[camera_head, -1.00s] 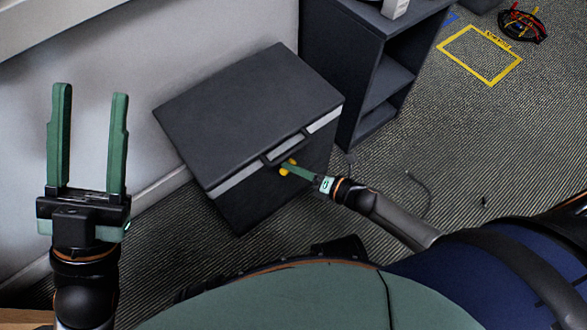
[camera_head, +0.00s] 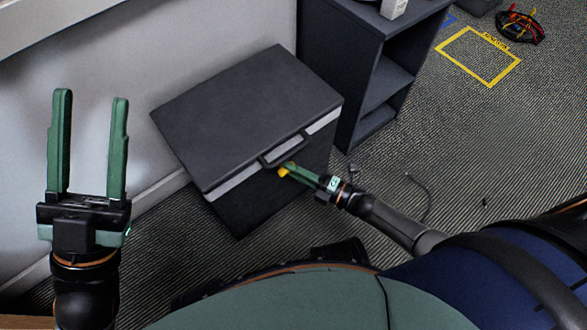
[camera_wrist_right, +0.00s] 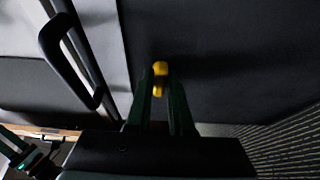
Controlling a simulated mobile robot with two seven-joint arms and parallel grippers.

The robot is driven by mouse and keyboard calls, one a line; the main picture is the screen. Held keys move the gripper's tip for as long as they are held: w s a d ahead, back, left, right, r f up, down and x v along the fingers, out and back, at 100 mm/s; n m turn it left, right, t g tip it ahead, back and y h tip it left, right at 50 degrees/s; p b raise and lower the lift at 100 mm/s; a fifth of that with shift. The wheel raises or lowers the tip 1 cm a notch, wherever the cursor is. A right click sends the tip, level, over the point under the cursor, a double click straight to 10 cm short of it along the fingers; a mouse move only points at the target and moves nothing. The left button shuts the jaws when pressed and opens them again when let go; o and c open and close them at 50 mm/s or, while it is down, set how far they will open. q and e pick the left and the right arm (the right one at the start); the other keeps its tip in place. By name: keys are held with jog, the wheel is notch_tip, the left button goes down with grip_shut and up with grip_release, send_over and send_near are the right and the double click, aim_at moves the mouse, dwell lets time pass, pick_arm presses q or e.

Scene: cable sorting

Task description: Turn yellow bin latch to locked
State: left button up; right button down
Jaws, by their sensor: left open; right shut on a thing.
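The dark bin (camera_head: 240,125) stands on the floor against the wall, with its lid closed, a light strip along the lid's front edge and a dark handle (camera_head: 283,150). The yellow latch (camera_head: 284,170) sits on the bin's front just below the handle. My right gripper (camera_head: 292,171) is shut on the latch; in the right wrist view the yellow latch (camera_wrist_right: 160,77) shows between the green fingertips, beside the handle (camera_wrist_right: 72,62). Its exact turn angle is hard to tell. My left gripper (camera_head: 89,95) is open and empty, raised at the left, well away from the bin.
A dark shelf unit (camera_head: 375,75) stands close to the bin's right side. A yellow floor outline (camera_head: 478,56) and a bundle of coloured cables (camera_head: 520,27) lie at the upper right. A thin cable lies on the carpet. The carpet right of the shelf is mostly clear.

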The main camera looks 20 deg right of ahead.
dwell(0.3)
jog(key=c, duration=0.8)
grip_release()
jog(key=p+v, duration=0.2)
jog(key=v, duration=1)
jog(key=shift+s+d, duration=0.2)
jog(key=shift+s+d, duration=0.1)
